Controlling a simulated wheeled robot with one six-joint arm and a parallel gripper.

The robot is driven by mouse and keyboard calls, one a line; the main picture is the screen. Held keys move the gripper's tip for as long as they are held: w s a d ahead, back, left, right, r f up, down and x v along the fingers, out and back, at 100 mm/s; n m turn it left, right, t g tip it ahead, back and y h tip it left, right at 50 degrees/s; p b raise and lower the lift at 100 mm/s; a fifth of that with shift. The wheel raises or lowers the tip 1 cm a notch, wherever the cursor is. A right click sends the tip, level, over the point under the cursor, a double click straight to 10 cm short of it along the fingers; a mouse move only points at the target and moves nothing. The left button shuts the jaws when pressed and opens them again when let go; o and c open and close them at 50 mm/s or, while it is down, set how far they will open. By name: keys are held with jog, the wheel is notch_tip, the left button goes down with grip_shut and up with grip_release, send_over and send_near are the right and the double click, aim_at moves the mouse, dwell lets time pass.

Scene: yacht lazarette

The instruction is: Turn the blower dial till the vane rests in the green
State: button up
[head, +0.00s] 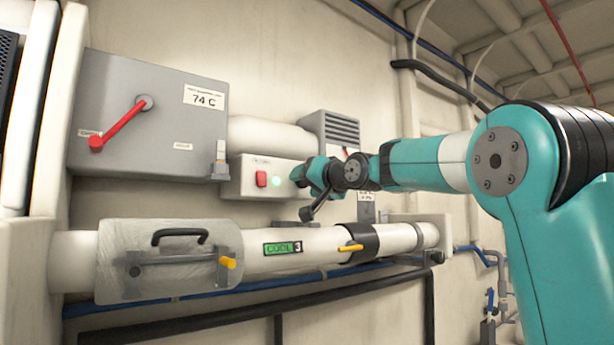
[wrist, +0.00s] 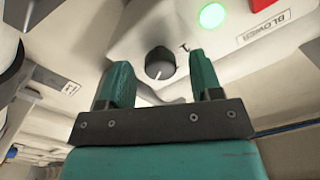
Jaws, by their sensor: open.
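The blower dial (wrist: 160,63) is a round black knob with a pale pointer line, on the underside or face of the white blower box in the wrist view. In the head view the blower box (head: 243,187) has a red switch (head: 261,179) and a lit green lamp (head: 277,181); my gripper (head: 300,174) is at its right end and hides the dial. In the wrist view my gripper (wrist: 160,60) is open, its two teal fingers pointing at the dial with it between them in the picture; contact cannot be told. I cannot make out the vane or its green zone.
A grey louvred vent (head: 338,130) is just above my wrist. A grey box (head: 150,120) with a red lever (head: 117,126) reads 74 C. Below runs a white pipe (head: 320,245) with a green COOL label (head: 282,248), a yellow handle (head: 350,247) and a clear-looking cover (head: 168,262).

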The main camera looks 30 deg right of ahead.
jog(key=shift+w, duration=0.3)
jog(key=c, duration=0.9)
